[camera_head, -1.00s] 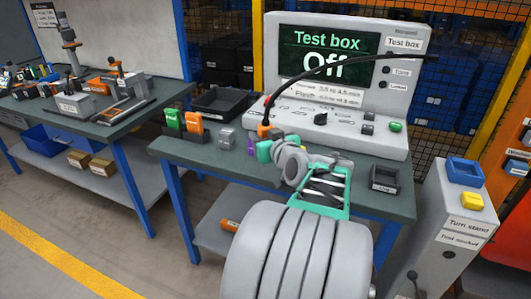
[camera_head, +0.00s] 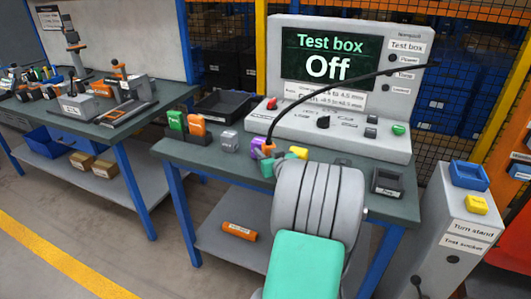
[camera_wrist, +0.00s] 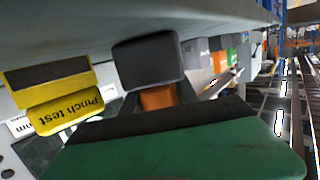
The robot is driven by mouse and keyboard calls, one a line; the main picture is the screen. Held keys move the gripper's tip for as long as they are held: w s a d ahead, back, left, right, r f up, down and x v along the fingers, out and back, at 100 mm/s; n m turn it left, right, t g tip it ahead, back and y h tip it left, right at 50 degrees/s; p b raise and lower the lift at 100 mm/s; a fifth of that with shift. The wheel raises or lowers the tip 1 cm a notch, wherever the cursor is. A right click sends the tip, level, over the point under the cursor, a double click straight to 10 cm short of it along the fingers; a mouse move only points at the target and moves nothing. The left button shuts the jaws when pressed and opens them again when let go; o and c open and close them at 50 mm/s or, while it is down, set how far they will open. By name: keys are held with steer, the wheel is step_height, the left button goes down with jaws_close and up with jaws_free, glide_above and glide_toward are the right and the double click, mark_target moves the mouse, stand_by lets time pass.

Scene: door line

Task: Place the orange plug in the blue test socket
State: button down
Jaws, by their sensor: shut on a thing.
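My gripper (camera_head: 281,158) is over the front edge of the bench, its green fingers partly hidden behind my grey wrist. It is shut on the orange plug (camera_head: 267,150), whose black cable arches up to the right across the test box. In the wrist view the orange plug (camera_wrist: 160,97) shows between the dark finger pads, mostly covered by them. A blue block (camera_head: 468,173), apparently the blue test socket, sits on top of the grey stand (camera_head: 449,213) at the right, labelled "Turn stand" and "Test socket". My gripper is well left of it.
The test box (camera_head: 340,85) reads "Off" at the back of the bench (camera_head: 200,153). A purple block (camera_head: 258,143), a grey block (camera_head: 229,141) and a dark tray (camera_head: 387,182) stand near. A yellow block (camera_head: 477,204) is before the blue one. The yellow "Pinch test" block shows in the wrist view (camera_wrist: 62,113).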

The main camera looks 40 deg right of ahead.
steer(key=c, duration=0.9)
jaws_free()
